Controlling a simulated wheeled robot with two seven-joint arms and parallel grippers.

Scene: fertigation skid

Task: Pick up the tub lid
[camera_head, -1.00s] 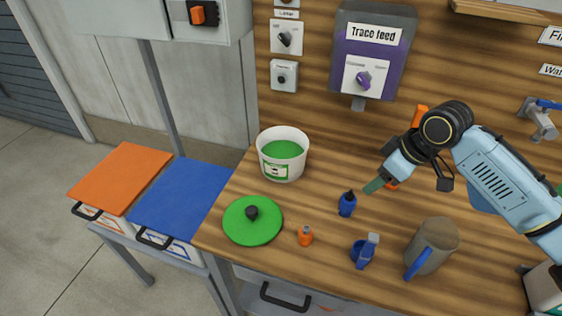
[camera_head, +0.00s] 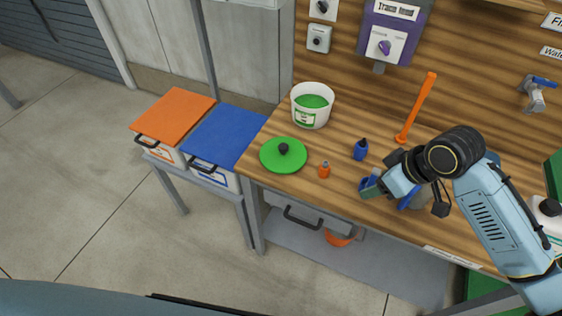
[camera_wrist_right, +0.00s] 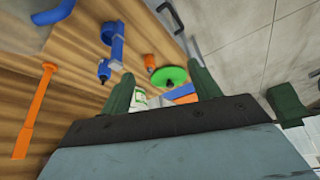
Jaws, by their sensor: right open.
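The tub lid (camera_head: 273,162) is a flat green disc with a black knob, lying on the wooden worktop near its left front corner. It also shows in the right wrist view (camera_wrist_right: 178,74), beyond and between the fingers. The white tub (camera_head: 310,118) with green contents stands upright behind the lid. My right gripper (camera_head: 371,190) is to the right of the lid, near the worktop's front edge, apart from the lid. In the right wrist view my right gripper (camera_wrist_right: 163,85) has its green fingers wide apart with nothing held. My left gripper is not in view.
A small orange bottle (camera_head: 324,170) and a blue bottle (camera_head: 361,150) stand between lid and gripper. A blue item and a mug are partly hidden by my right arm. An orange tool (camera_head: 416,108) lies behind. Orange (camera_head: 172,114) and blue (camera_head: 223,137) bins stand left.

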